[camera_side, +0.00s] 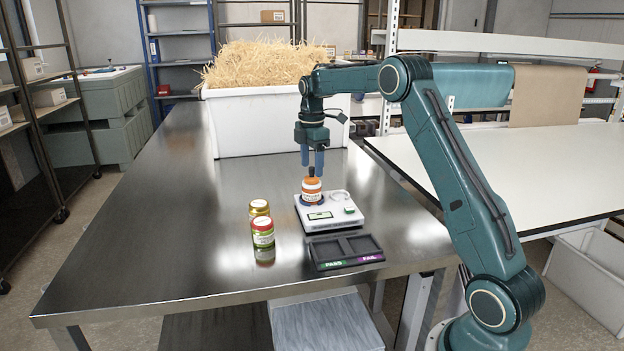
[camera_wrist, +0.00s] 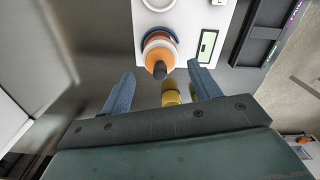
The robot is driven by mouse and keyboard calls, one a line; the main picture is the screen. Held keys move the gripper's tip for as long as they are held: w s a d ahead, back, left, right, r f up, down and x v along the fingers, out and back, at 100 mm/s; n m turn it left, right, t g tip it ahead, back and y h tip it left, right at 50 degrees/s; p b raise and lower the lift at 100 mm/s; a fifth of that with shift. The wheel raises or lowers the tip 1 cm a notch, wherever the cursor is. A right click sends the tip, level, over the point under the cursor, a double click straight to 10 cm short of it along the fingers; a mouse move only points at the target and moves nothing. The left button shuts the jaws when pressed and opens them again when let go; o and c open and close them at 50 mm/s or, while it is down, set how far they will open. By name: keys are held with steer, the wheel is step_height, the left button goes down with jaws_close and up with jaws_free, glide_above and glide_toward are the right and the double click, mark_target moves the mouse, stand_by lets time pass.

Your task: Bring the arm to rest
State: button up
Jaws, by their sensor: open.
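My gripper (camera_side: 312,160) points down above the white scale (camera_side: 342,213). In the wrist view my gripper (camera_wrist: 163,82) has its two blue fingers spread, with nothing held between them. The orange jar also shows in the wrist view (camera_wrist: 158,52), ahead of the fingers.
Two more jars, a gold-lidded one (camera_side: 259,208) and a red-and-green one (camera_side: 263,232), stand left of the scale. A dark PASS/FAIL tray (camera_side: 345,252) with empty compartments lies in front. A white bin of straw (camera_side: 225,120) stands behind. The steel table's left side is clear.

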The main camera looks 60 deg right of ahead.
steer(key=shift+r, duration=3.05)
steer(key=s+a+r+m+t, duration=0.1)
steer(key=s+a+r+m, duration=0.1)
steer(key=s+a+r, duration=0.3)
steer(key=s+a+r+m+t, duration=0.1)
steer(key=s+a+m, duration=0.15)
steer(key=a, duration=0.35)
steer(key=s+a+r+m+t, duration=0.1)
steer(key=s+a+r, duration=0.2)
steer(key=s+a, duration=0.25)
steer(key=s+a+f+m+t, duration=0.1)
steer(key=s+a+f+m, duration=0.2)
steer(key=s, duration=0.6)
steer(key=s+a+f+m+t, duration=0.1)
steer(key=s+a+f+m, duration=0.2)
steer(key=s+a+f, duration=0.2)
steer(key=s+a, duration=0.2)
steer(key=s, duration=0.2)
steer(key=shift+s+t, duration=0.25)
steer(key=shift+t, duration=0.05)
